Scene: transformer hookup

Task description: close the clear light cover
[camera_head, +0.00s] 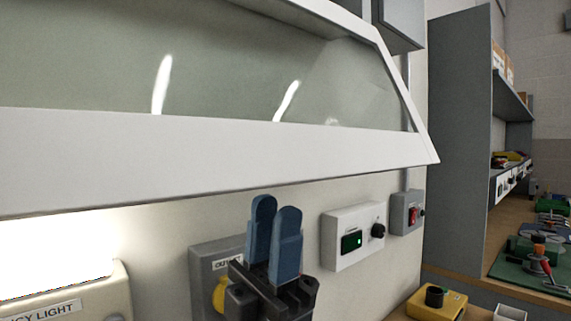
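An emergency light (75,292) with a cream housing and part of a label is cut off at the lower left; a bright glow shows above it. A large tilted clear panel in a white frame (215,157) spans the upper view. I cannot tell whether this panel is the light's cover; no other clear cover shows. My gripper (275,222) is at lower centre, blue fingers pointing up, just below the frame's lower edge in the picture.
Behind my gripper is a grey wall box (208,275) with a yellow part. A white box (352,237) with a green display and a grey red-switch box (407,212) are on the wall. A yellow button box (436,302) sits lower right. A shelf unit (460,150) stands right.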

